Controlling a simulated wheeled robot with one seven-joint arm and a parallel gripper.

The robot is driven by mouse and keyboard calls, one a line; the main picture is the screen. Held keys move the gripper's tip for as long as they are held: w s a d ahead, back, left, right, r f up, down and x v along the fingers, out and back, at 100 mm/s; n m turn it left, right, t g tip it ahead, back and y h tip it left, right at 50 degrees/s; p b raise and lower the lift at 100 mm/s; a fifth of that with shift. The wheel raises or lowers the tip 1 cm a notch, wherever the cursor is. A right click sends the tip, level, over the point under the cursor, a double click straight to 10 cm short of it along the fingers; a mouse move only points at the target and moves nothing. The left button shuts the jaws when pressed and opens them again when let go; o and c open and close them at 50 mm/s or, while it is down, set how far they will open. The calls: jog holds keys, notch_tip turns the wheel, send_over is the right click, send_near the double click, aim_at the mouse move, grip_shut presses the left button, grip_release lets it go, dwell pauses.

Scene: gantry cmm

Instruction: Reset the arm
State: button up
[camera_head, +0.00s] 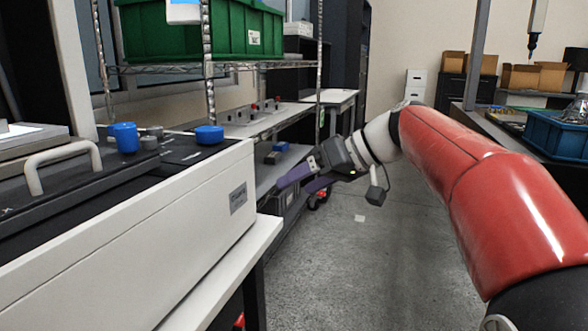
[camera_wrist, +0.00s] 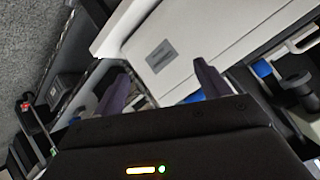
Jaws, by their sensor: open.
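My gripper (camera_head: 300,181) is at the middle of the head view, at the end of my red and white arm. Its two purple fingers point left, toward the shelving and the white machine. In the wrist view my gripper (camera_wrist: 162,85) shows its fingers spread apart with nothing between them. The gripper is open and empty. My arm reaches in from the right over the grey floor.
A white machine (camera_head: 130,262) with blue knobs stands at the left. A wire shelf (camera_head: 268,65) holds a green bin (camera_head: 190,34). A blue crate (camera_head: 556,138) is at the right. The floor (camera_head: 370,265) between is clear.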

jog(key=s+d+f+m+t+h, duration=0.1)
jog(key=s+d+f+m+h, duration=0.3)
jog(key=s+f, duration=0.6)
jog(key=s+d+f+m+t+h, duration=0.1)
jog(key=s+d+f+m+h, duration=0.3)
jog(key=s+d+f, duration=0.5)
jog(key=s+f+h, duration=0.1)
jog(key=s+h, duration=0.1)
jog(key=s, duration=0.3)
jog(key=shift+s+d+f+h, duration=0.2)
jog(key=shift+s+f+h, duration=0.05)
jog(key=shift+f+h, duration=0.05)
